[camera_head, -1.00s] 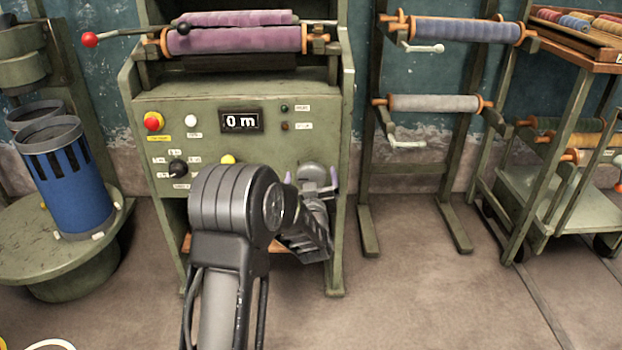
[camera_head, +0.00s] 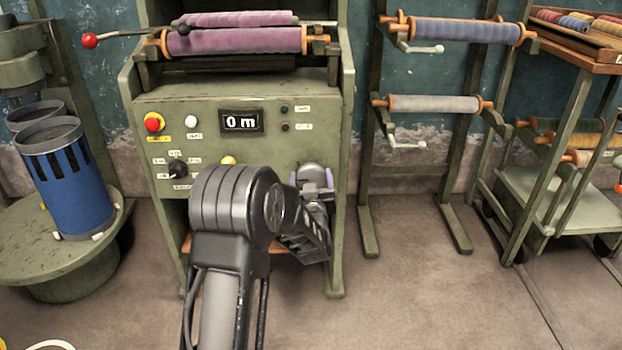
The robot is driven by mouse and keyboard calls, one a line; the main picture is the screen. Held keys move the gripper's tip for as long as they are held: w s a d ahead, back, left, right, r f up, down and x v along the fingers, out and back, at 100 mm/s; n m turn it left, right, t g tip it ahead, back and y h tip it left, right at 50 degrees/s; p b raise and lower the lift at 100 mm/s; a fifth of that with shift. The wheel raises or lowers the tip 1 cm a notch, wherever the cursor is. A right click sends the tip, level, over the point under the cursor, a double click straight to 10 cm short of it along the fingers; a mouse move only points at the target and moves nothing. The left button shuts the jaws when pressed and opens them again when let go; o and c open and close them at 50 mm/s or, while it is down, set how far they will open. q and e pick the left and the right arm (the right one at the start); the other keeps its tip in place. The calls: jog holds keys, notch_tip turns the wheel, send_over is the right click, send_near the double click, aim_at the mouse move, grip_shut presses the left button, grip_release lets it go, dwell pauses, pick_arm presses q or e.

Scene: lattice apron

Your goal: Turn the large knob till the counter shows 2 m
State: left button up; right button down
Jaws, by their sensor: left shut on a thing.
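The counter (camera_head: 241,121) on the green machine's panel reads 0 m. The large grey knob (camera_head: 311,173) is at the lower right of the panel, partly hidden by my gripper. My left gripper (camera_head: 313,180) is at the knob, its purple-tipped fingers on either side of it, shut on it. My left arm comes up from the bottom of the view and hides the panel's lower middle. My right gripper is not in view.
The panel also has a red button (camera_head: 153,122), a white button (camera_head: 191,121), a black selector (camera_head: 178,170) and a yellow button (camera_head: 228,160). A purple roll (camera_head: 235,41) lies above. A blue cylinder (camera_head: 70,185) stands left; roll racks (camera_head: 368,200) stand right.

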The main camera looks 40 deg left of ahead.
pick_arm(q)
jog(key=shift+m, duration=0.3)
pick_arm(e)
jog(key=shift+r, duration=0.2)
pick_arm(q)
jog(key=m+p, duration=0.2)
jog(key=m, duration=0.1)
jog(key=shift+r, duration=0.15)
jog(key=m+p, duration=0.2)
jog(key=m, duration=0.2)
jog(key=shift+d+m, duration=0.1)
jog(key=shift+m, duration=0.3)
jog(key=m+p, duration=0.2)
jog(key=shift+m, duration=0.4)
jog(key=m+p, duration=0.2)
jog(key=m, duration=0.2)
jog(key=m+p, duration=0.1)
jog(key=m, duration=0.4)
jog(key=shift+p, duration=0.4)
jog(key=shift+f+m+p, duration=0.25)
jog(key=shift+m+p, duration=0.15)
jog(key=shift+m, duration=1.4)
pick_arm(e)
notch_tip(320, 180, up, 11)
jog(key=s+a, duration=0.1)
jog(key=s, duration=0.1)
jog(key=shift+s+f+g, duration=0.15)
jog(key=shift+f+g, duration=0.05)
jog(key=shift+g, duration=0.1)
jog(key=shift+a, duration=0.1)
